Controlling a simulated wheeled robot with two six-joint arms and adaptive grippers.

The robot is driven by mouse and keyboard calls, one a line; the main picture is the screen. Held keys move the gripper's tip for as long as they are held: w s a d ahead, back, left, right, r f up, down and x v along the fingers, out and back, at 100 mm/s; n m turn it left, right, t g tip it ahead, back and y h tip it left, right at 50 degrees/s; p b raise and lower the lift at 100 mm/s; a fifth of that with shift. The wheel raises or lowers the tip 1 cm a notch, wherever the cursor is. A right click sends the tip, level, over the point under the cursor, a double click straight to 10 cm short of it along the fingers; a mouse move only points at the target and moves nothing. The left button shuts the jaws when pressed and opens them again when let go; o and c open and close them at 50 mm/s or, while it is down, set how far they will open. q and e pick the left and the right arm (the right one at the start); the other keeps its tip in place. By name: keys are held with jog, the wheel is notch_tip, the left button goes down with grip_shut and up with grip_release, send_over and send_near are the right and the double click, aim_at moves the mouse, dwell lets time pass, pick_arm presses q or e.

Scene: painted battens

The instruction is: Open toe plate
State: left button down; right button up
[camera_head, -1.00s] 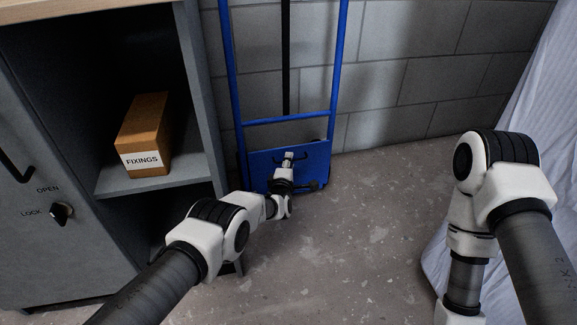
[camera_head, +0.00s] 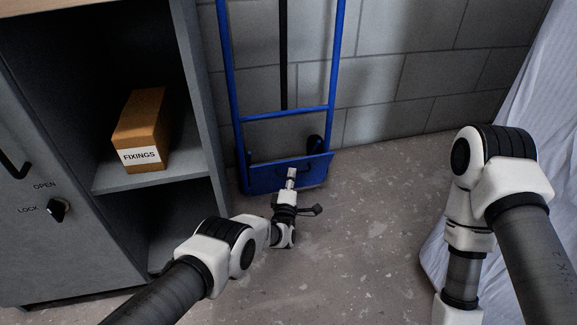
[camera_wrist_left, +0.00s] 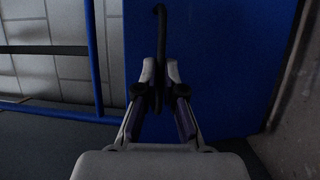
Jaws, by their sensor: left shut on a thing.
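The blue toe plate (camera_head: 313,172) is at the foot of a blue hand truck (camera_head: 233,75). It leans out from the truck's frame, its top edge tipped toward me. My left gripper (camera_head: 291,173) is in front of the plate. In the left wrist view, its fingers (camera_wrist_left: 160,80) are shut on the plate's dark handle (camera_wrist_left: 160,20), and the blue plate (camera_wrist_left: 215,60) fills much of the picture behind them. The fingers hide part of the handle. My right arm shows at the right, but its gripper is out of view.
A grey cabinet (camera_head: 85,235) stands close on the left, with a FIXINGS box (camera_head: 141,130) on its shelf. A block wall (camera_head: 430,65) is behind the truck. A pale sheet (camera_head: 520,110) hangs at the right. The floor (camera_head: 360,220) between is clear.

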pick_arm(q)
jog(key=s+d+f, duration=0.1)
jog(key=s+f, duration=0.4)
jog(key=shift+s+d+b, duration=0.2)
jog(key=shift+d+b, duration=0.1)
jog(key=c, duration=1.4)
grip_release()
jog(key=shift+c, duration=0.2)
jog(key=shift+o, duration=0.8)
jog(key=shift+w+f, duration=0.1)
jog(key=shift+f, duration=0.1)
jog(key=shift+r, duration=0.2)
jog(key=s+f, duration=0.1)
jog(key=s, duration=1.1)
jog(key=shift+a+f, duration=0.15)
jog(key=shift+a, duration=0.3)
